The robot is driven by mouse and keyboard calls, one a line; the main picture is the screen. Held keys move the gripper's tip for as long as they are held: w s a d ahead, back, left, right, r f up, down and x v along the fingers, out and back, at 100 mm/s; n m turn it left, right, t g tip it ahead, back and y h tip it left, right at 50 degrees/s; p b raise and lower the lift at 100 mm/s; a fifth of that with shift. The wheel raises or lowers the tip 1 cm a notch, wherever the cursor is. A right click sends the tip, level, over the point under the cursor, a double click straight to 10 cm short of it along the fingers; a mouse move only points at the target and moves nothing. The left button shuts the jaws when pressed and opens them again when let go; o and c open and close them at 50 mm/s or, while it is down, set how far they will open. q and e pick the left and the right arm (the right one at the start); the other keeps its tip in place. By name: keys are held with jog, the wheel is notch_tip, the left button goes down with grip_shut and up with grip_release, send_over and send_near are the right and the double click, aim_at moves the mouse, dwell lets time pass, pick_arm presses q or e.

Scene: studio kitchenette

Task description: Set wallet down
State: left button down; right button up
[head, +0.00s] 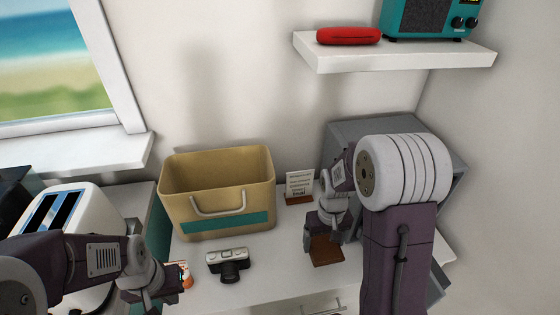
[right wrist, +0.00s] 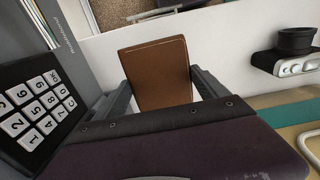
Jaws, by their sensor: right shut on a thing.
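The brown wallet (head: 326,251) is in my right gripper (head: 322,238), low over the counter in front of the grey safe. In the right wrist view, the wallet (right wrist: 158,75) sits between the two fingers (right wrist: 160,88), which are shut on it. I cannot tell whether its lower end touches the counter (head: 285,272). My left gripper (head: 172,290) is at the lower left, close to a small orange and white item (head: 186,277). Its fingers are too hidden to tell if they are open.
A tan bin (head: 181,211) stands behind a camera (head: 228,264). A small card on a wooden stand (head: 299,187) is beside the grey safe (head: 378,127), whose keypad (right wrist: 38,105) is close in the right wrist view. A toaster (head: 93,208) is left. Counter between camera and wallet is clear.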

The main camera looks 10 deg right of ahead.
jog(key=shift+s+d+r, duration=0.3)
jog(key=shift+d+r, duration=0.25)
jog(key=shift+r, duration=0.05)
jog(key=shift+f, duration=0.15)
send_over(293, 245)
notch_tip(293, 245, down, 7)
jog(key=shift+f, duration=0.1)
notch_tip(293, 245, down, 3)
jog(key=shift+f+p, duration=0.2)
jog(key=shift+p, duration=0.2)
jog(key=shift+f, duration=0.25)
jog(key=shift+f, duration=0.2)
jog(key=o, duration=1.5)
jog(key=shift+c, duration=0.2)
